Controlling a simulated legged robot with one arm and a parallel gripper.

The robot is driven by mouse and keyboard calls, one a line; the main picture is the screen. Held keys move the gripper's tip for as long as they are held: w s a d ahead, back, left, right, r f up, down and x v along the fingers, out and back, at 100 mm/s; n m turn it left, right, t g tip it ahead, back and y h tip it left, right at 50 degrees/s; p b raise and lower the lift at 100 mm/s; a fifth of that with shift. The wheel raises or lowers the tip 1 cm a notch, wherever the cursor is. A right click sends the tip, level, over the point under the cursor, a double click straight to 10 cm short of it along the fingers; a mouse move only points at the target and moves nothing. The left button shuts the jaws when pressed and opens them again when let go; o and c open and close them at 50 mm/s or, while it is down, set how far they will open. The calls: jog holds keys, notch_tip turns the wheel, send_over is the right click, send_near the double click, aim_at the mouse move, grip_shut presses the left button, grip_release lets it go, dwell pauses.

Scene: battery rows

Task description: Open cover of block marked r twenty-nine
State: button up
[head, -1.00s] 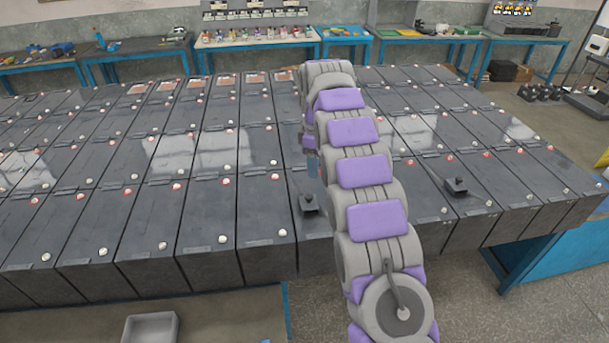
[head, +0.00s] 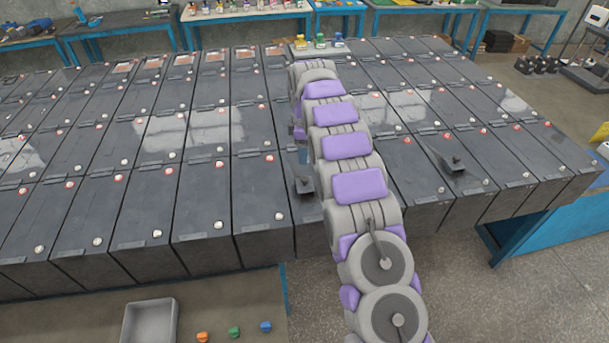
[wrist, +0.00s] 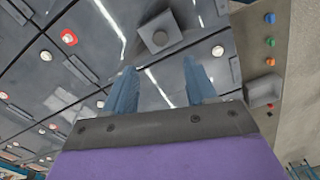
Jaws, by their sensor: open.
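Rows of dark grey battery blocks with flat covers fill the table; no marking can be read, so I cannot tell which is r twenty-nine. A block with a dark raised square knob (head: 304,187) lies just beside my arm in the front row. Another knob (head: 455,163) stands on a block to the right. My gripper (wrist: 160,68) shows two blue fingers, apart and empty, over the covers in the wrist view. A square knob (wrist: 160,33) is beyond the fingertips there, apart from them. In the head view my arm hides part of the covers.
A grey tray (head: 150,322) and small orange (head: 202,337), green (head: 234,332) and blue (head: 266,326) pieces lie at the front. A raised tray with coloured pieces (head: 320,42) stands at the far edge. Work benches line the back wall. Bare floor lies at the front right.

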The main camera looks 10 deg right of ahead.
aim_at(305, 178)
notch_tip(305, 178, down, 11)
jog(key=shift+r, duration=0.1)
dwell(0.3)
grip_shut()
dwell(0.5)
